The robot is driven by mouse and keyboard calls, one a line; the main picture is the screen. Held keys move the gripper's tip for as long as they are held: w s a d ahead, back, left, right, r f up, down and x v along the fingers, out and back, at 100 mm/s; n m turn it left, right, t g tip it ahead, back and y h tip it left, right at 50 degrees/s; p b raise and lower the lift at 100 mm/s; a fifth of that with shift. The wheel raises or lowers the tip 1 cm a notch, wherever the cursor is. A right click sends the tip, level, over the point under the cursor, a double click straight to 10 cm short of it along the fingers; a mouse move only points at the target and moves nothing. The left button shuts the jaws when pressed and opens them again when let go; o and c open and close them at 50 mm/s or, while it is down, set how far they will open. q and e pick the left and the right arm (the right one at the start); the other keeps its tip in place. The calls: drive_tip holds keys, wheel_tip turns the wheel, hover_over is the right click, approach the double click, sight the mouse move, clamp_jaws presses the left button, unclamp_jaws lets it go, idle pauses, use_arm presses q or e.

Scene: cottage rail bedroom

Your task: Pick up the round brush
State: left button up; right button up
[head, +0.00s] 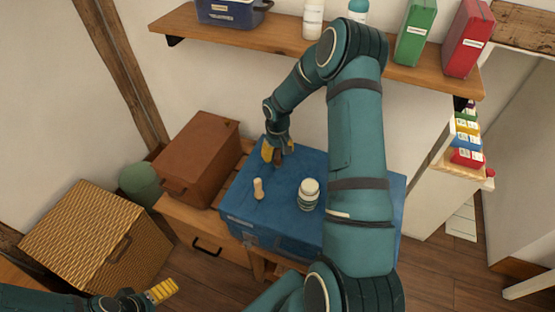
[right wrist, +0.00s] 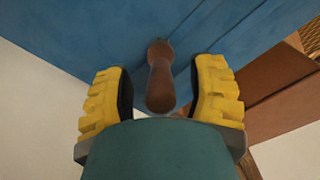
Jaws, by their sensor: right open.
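My right gripper (head: 276,152) is over the far left part of a blue chest top (head: 233,197). In the right wrist view, its yellow fingers (right wrist: 161,88) are open, with a dark brown, waisted wooden piece (right wrist: 160,82) between them and gaps on both sides. This piece also shows small below the fingers in the head view (head: 277,159). A paler wooden piece with a rounded head (head: 258,188) stands nearer on the chest. No bristles show, so I cannot tell which is the round brush. My left gripper (head: 162,291) is low at the left, away from the chest.
A white-capped jar (head: 308,194) stands on the chest, right of the pale piece. A brown box (head: 203,157) stands close on the left, with a wicker basket (head: 98,235) beyond. A wall shelf (head: 285,43) with bottles and boxes hangs above.

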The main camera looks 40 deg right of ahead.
drive_tip(key=shift+f, duration=0.8)
clamp_jaws()
drive_tip(key=shift+r, duration=0.1)
wheel_tip(320, 180, up, 10)
drive_tip(key=shift+p, duration=0.85)
